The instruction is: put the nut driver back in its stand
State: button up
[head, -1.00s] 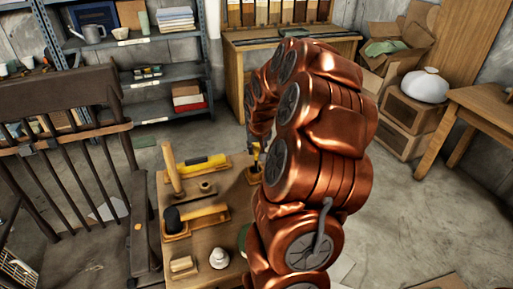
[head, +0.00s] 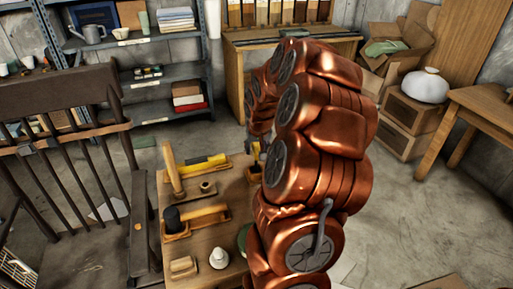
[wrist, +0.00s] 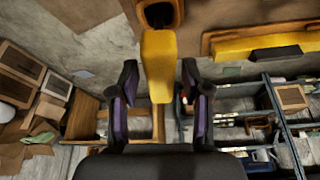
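The nut driver's yellow handle (wrist: 158,65) is in the middle of the wrist view, between the two fingers of my gripper (wrist: 159,75). The fingers are spread, with a gap showing on each side of the handle. Beyond the handle is a dark opening with a wooden rim (wrist: 162,10), cut by the picture's top edge. I cannot tell whether the tool sits in it or is in front of it. A small wooden block with a round hole (head: 208,188) stands left of my arm.
A yellow level (head: 203,163) lies in a tray behind the holed block. A mallet (head: 195,217) lies in another tray, and a wooden handle (head: 172,168) stands up at the left. A white knob-like object (head: 219,259) is at the front of the table (head: 205,277).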

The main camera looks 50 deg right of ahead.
jog(key=shift+o, duration=0.6)
jog(key=shift+r, duration=0.1)
jog(key=v, duration=1.1)
jog(key=shift+r, duration=0.35)
jog(key=shift+s+a, duration=0.1)
jog(key=shift+a, duration=0.05)
